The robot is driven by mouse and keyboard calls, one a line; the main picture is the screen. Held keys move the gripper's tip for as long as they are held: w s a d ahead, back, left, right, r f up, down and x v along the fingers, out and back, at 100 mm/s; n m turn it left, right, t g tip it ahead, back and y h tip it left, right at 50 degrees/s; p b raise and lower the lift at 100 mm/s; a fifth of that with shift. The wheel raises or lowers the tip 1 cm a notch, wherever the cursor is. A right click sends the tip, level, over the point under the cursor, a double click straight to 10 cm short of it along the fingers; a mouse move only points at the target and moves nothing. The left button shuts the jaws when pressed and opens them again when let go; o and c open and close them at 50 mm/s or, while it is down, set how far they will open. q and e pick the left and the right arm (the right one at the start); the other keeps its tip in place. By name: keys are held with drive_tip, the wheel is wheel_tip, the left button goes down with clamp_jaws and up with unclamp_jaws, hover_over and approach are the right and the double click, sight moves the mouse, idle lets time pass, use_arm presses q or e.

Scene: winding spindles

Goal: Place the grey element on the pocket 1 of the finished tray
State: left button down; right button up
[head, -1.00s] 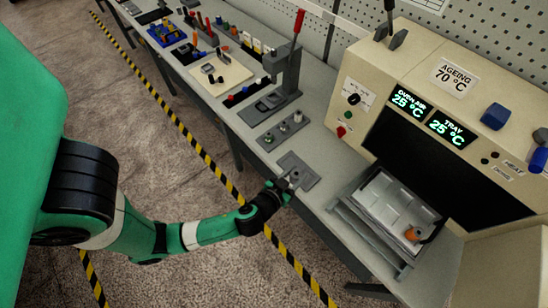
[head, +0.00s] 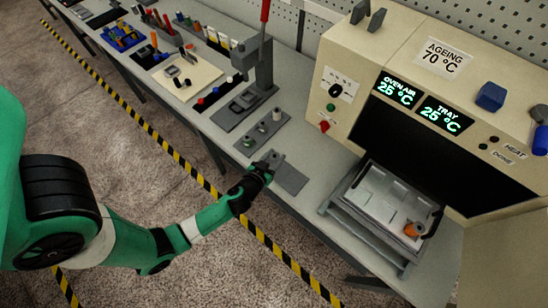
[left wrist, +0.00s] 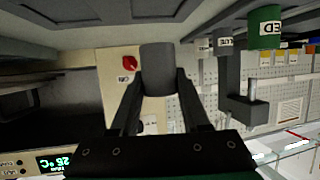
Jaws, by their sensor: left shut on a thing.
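My left gripper (head: 264,167) is at the near grey plate (head: 292,181) on the bench, over the plate's left end. In the left wrist view my left gripper (left wrist: 158,85) is shut on a grey cylinder, the grey element (left wrist: 158,62), held between the fingertips. In the head view the element is too small and covered to make out clearly. I cannot tell which plate is the finished tray or which pocket is number 1. My right gripper is not in view.
A grey plate with several small upright pieces (head: 249,144) lies just beyond. A lever press (head: 263,70) stands behind it. The oven (head: 345,60) is at the right, with a pale tray (head: 385,197) and an orange item (head: 412,229) in front. Bare bench shows between plate and oven.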

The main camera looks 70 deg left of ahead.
sight(272, 165)
use_arm(q)
drive_tip(key=f+b, duration=0.1)
drive_tip(key=f, duration=0.1)
drive_tip(key=a+f+b, duration=0.1)
drive_tip(key=f+b, duration=0.1)
drive_tip(key=shift+d, duration=0.25)
drive_tip(key=shift+f, duration=0.1)
drive_tip(key=shift+c, duration=1.9)
unclamp_jaws()
